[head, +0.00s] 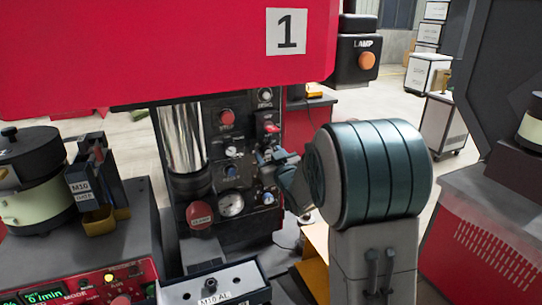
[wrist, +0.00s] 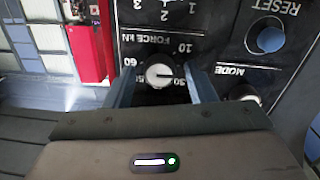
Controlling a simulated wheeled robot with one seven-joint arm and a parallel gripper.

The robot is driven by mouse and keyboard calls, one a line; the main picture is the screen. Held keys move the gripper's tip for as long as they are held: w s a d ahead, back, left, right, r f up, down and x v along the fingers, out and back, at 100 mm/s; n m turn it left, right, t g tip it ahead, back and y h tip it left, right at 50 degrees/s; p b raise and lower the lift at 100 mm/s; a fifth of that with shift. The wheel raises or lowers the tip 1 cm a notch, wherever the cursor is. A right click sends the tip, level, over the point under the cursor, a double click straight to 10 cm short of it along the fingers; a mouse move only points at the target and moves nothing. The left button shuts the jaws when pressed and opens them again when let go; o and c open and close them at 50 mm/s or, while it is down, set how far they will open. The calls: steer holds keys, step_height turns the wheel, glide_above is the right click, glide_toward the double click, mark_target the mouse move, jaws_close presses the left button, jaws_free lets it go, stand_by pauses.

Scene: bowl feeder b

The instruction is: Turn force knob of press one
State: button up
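Press one is the red machine with a "1" label (head: 287,32). In the wrist view the force knob (wrist: 160,74) is a small round silver knob on a black panel, under upside-down "FORCE kN" lettering and among dial numbers. Its pointer mark appears to face right in the picture. My gripper (wrist: 161,84) is open, with one blue-grey finger on each side of the knob and a visible gap on both sides. In the head view my gripper (head: 272,165) is at the right part of the press's control panel (head: 232,170), and hides the force knob.
A blue RESET button (wrist: 270,39) and a MODE knob (wrist: 243,93) are close beside the right finger. A red button (head: 199,215) and a gauge (head: 231,204) are on the panel's lower left. An orange LAMP button (head: 367,60) is on a black box at the upper right.

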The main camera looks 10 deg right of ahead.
steer(key=c, duration=0.8)
steer(key=shift+f+b, duration=0.1)
steer(key=shift+b, duration=0.3)
steer(key=m+b, duration=0.2)
steer(key=shift+m+b, duration=0.35)
steer(key=shift+m, duration=0.05)
steer(key=shift+m+b, duration=0.6)
steer(key=shift+m, duration=2.3)
